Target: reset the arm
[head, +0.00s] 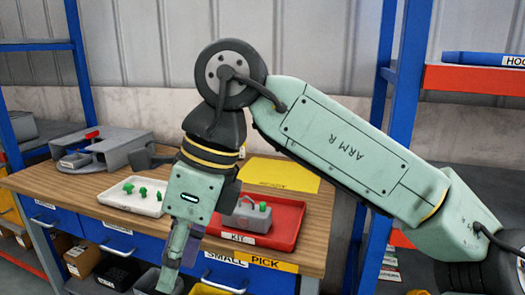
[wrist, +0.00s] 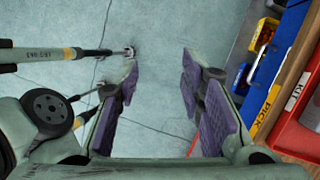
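My gripper (head: 178,252) hangs pointing down in front of the workbench's front edge in the head view. In the wrist view my gripper (wrist: 158,78) has its two purple-padded fingers wide apart, with only pale floor between them. It is open and holds nothing. My arm, marked ARM R, reaches in from the right, bends at a high elbow and comes down over the bench front. It hides part of the bench top and drawers.
A red kit tray (head: 287,222) with a grey block (head: 246,217) sits on the wooden bench (head: 318,205). A white tray (head: 118,199) with green pieces stands left of it; a yellow sheet (head: 280,175) lies behind. A grey fixture (head: 118,147) is at left. Blue shelving (head: 408,85) stands right.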

